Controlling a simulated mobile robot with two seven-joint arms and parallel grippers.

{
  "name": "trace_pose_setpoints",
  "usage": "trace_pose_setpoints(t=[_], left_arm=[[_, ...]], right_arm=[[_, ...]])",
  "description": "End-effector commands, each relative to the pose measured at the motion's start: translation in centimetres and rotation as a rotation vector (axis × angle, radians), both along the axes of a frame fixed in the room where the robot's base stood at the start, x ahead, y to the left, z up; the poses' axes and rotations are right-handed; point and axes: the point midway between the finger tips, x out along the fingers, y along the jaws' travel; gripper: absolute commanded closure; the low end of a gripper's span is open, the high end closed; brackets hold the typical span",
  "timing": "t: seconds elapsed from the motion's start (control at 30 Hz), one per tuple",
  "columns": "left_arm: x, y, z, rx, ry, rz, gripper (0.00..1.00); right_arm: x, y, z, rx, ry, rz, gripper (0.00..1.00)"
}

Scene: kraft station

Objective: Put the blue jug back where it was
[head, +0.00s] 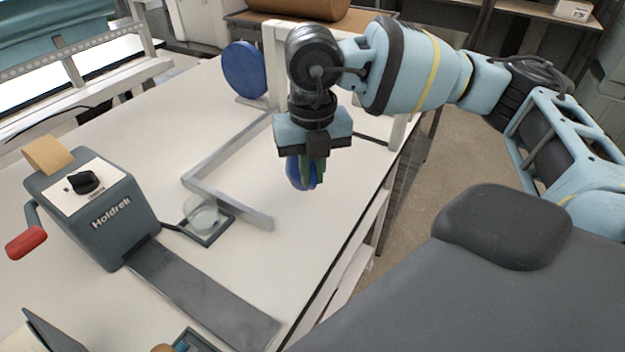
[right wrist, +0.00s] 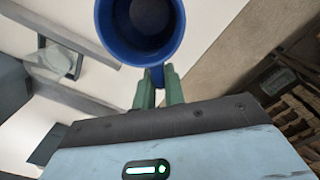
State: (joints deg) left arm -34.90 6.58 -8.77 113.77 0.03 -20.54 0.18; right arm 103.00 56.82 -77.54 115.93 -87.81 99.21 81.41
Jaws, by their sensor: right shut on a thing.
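The blue jug (head: 293,173) is in my right gripper (head: 313,172), over the right side of the white table, near its edge. In the right wrist view I look into the open mouth of the jug (right wrist: 141,45). The green fingers of the right gripper (right wrist: 159,82) are shut on a blue part at the near side of the jug, which looks like its handle. In the head view the gripper hides much of the jug, and I cannot tell whether its base touches the table. My left gripper is not in view.
A metal angle frame (head: 228,206) lies left of the jug. Beside it a clear glass (head: 201,213) stands on a small dark-framed pad. A grey Holdrek press (head: 100,215) with a red handle (head: 26,243) is further left. A blue disc (head: 243,70) stands at the back.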

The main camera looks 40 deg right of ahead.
Motion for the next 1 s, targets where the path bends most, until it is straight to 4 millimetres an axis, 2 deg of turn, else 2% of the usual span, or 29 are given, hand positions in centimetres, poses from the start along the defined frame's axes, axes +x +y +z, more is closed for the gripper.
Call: trace_pose_setpoints(t=[0.2,0.53,0.97,1.0], left_arm=[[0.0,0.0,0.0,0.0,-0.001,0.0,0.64],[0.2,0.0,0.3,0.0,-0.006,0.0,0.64],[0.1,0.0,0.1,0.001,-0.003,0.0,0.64],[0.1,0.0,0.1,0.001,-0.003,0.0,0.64]], right_arm=[[0.7,-0.6,0.0,0.0,-0.002,-0.003,1.0],[0.7,-0.6,-3.4,0.001,-0.001,-0.002,1.0],[0.7,-0.5,-3.9,0.001,-0.001,-0.002,1.0],[0.6,-0.5,-3.9,0.0,0.0,-0.002,0.86]])
